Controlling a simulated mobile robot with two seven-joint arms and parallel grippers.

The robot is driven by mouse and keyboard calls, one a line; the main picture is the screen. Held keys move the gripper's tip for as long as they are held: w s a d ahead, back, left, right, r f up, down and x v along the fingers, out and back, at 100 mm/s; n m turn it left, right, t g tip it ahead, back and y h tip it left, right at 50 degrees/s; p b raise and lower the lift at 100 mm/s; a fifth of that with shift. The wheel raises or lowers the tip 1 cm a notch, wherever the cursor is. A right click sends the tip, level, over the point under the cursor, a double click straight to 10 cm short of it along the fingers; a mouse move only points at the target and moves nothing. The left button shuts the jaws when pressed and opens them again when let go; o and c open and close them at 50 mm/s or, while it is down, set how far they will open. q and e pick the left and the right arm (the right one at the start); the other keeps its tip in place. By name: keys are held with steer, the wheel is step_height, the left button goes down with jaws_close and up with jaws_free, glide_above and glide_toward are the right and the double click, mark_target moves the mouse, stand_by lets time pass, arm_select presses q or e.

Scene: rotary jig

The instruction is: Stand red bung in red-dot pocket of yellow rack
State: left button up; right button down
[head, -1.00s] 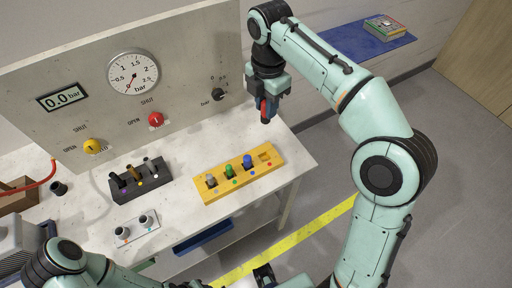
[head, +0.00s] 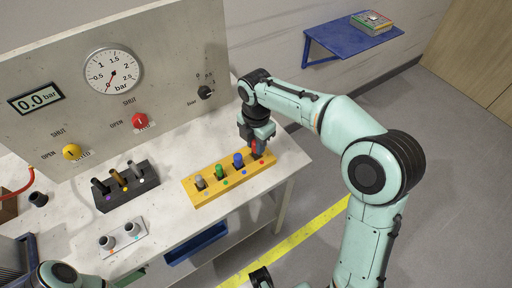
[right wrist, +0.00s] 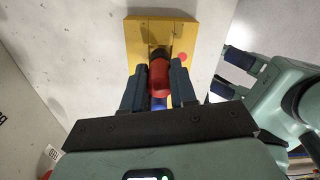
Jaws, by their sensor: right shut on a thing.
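The yellow rack (head: 205,198) lies on the bench, with a grey bung (head: 200,182), a green bung (head: 219,171) and a blue bung (head: 238,160) in its pockets. My right gripper (head: 257,146) is at the rack's right end, shut on the red bung (right wrist: 160,75). In the right wrist view the bung's dark end points at the end pocket, and the red dot (right wrist: 182,57) shows beside it. I cannot tell whether the bung's tip is inside the pocket or just above. My left gripper (right wrist: 231,75) shows at the right wrist view's right, fingers apart, seemingly empty.
A black rack (head: 130,197) with several plugs and a pale plate (head: 122,241) with two grey knobs are to the left. The gauge panel (head: 160,75) stands behind. A blue shelf (head: 345,42) is on the far wall.

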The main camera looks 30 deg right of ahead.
steer(key=shift+f, duration=1.05)
steer(key=shift+f, duration=0.1)
steer(key=c, duration=0.9)
jaws_free()
step_height(320, 180, up, 12)
steer(key=shift+r+p, duration=0.15)
steer(key=shift+p, duration=1)
